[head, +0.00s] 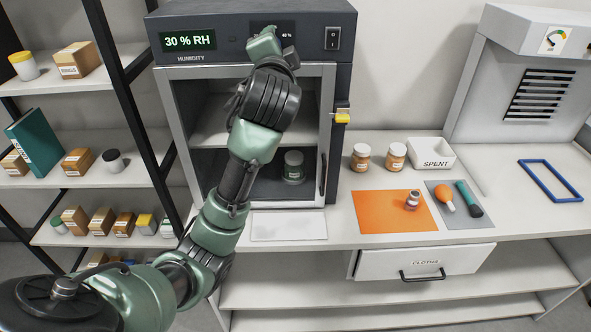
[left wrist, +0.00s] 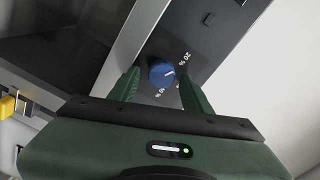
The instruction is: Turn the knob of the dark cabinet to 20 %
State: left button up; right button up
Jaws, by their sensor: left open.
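The dark cabinet (head: 240,17) stands at the back; its display (head: 189,41) reads 30 % RH. Its knob is hidden behind my left arm in the head view. In the left wrist view the blue knob (left wrist: 161,72) sits on the dark panel, with a white pointer mark and small percent labels around it; a 20 % label is readable above right of it. My left gripper (head: 266,43) is at the panel. In the wrist view the left gripper (left wrist: 159,77) is open, one finger on each side of the knob; contact cannot be told. My right gripper is not in view.
A power switch (head: 333,38) is right of the knob panel. The cabinet's glass door has a yellow latch (head: 343,118), and a jar (head: 293,167) stands inside. A shelf rack (head: 125,75) is at left. Jars, an orange mat (head: 375,213) and a SPENT bin (head: 431,154) are at right.

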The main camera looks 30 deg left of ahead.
pick_arm(q)
jog(key=s+d+m+b, duration=0.2)
jog(key=s+m+b, duration=0.15)
jog(key=m, duration=0.75)
jog(key=s+d+m+b, duration=0.2)
jog(key=s+m+b, duration=0.15)
jog(key=m, duration=0.75)
jog(key=d+f+n+g+h, duration=0.1)
jog(key=f+n, duration=0.2)
jog(key=f, duration=0.7)
jog(key=w+d+f+n+g+h+p, duration=0.1)
jog(key=f+n+g+h, duration=0.1)
jog(key=f, duration=0.8)
jog(key=w+d+f+n+g+h, duration=0.1)
jog(key=f+n, duration=0.3)
jog(key=f, duration=0.7)
jog(key=shift+d+n+g+h, duration=0.3)
jog(key=shift+d+h, duration=0.05)
jog(key=shift+h, duration=0.35)
